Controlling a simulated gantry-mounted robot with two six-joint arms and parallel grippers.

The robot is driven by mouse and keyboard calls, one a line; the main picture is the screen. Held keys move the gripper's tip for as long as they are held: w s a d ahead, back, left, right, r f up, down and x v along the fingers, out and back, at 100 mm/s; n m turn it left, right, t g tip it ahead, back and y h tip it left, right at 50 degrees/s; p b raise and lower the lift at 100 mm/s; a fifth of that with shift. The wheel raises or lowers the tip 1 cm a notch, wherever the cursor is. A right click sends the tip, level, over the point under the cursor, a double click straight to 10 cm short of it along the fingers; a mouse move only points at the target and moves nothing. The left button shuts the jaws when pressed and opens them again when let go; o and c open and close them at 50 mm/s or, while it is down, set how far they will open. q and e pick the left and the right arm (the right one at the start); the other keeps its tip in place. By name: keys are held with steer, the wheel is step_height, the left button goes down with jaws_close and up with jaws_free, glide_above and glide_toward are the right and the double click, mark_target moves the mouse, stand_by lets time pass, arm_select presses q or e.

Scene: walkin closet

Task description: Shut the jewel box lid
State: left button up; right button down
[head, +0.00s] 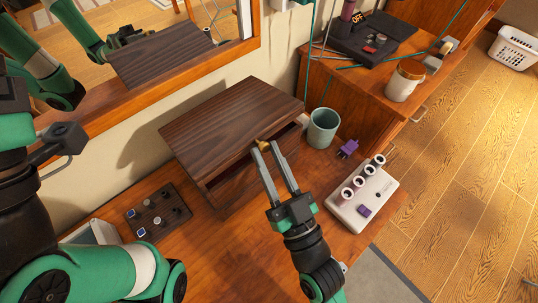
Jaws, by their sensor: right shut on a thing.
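The jewel box is dark brown wood; its broad lid (232,122) lies over the box body (236,182) near the wall. A dark gap shows under the lid's front edge, so the lid looks partly raised. A small brass knob (263,145) is at the middle of that edge. My right gripper (264,150) reaches up from below and is shut on the knob, its fingertips partly covering it. My left arm is at the left edge; its fingertips do not show.
A black tray of small items (158,211) lies left of the box. A green cup (322,128), a purple item (348,148) and a white stand with several rolls (362,195) are to the right. A mirror (150,50) hangs behind.

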arm_select(q)
steer(key=shift+s+d+f+b, duration=0.15)
steer(key=shift+f+b, duration=0.85)
steer(key=shift+f, duration=0.5)
arm_select(e)
steer(key=shift+f, duration=1.8)
steer(key=shift+s, duration=0.1)
steer(key=c, duration=0.7)
jaws_free()
steer(key=shift+r, duration=0.15)
steer(key=shift+o, duration=0.2)
steer(key=shift+r, duration=0.1)
